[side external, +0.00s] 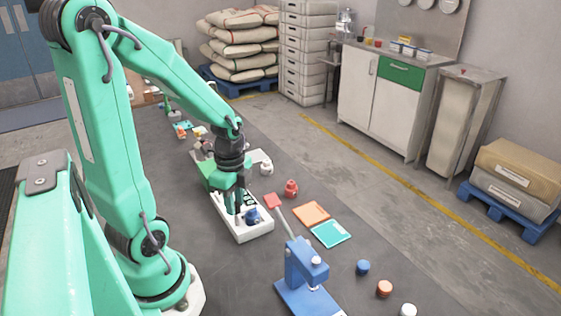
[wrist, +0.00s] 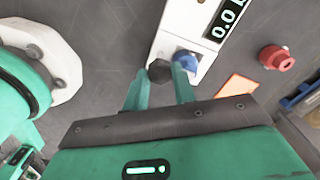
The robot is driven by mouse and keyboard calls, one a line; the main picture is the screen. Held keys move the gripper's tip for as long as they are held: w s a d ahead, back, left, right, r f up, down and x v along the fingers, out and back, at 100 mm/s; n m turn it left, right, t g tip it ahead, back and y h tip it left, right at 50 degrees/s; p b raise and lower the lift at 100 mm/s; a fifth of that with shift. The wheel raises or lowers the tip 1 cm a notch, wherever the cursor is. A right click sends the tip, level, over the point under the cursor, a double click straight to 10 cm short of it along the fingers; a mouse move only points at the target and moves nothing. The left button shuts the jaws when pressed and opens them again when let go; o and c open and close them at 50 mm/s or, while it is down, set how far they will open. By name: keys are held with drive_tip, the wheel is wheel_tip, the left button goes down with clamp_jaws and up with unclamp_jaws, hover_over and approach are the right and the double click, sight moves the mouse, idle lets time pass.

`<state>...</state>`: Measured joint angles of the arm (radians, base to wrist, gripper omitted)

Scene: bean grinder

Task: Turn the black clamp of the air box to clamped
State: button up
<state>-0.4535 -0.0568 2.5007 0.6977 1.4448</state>
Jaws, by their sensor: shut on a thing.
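The black clamp (wrist: 159,71) is a dark, hexagon-like knob at the end of a white box (wrist: 176,35), which I take to be the air box. My gripper (wrist: 160,75) has its two green fingers on either side of the black clamp, closed on it. A blue knob (wrist: 187,58) sits right beside the right finger. The box has a dark display reading 0.0 (wrist: 224,20). In the side view, my gripper (side external: 238,212) points down over the white box (side external: 256,230), and the clamp is hidden there. The clamp's turn angle cannot be read.
A red knob-like piece (side external: 291,187), an orange pad (side external: 311,214) and a teal pad (side external: 330,234) lie right of the box. A blue press-like stand (side external: 302,275) with a red-ended lever is in front. Several small coloured caps (side external: 384,288) lie at the front right.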

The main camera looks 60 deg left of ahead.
sight(238, 206)
idle(0.3)
drive_tip(key=o, duration=1)
drive_tip(key=shift+r, duration=0.15)
drive_tip(key=shift+r, duration=3.8)
drive_tip(key=shift+d, duration=0.1)
drive_tip(key=d+r+n+t, duration=0.5)
drive_tip(key=d+r+n, duration=0.3)
drive_tip(key=d+n, duration=0.2)
drive_tip(key=shift+d+n+t, duration=0.3)
drive_tip(key=shift+d+n, duration=0.1)
drive_tip(key=shift+n, duration=0.3)
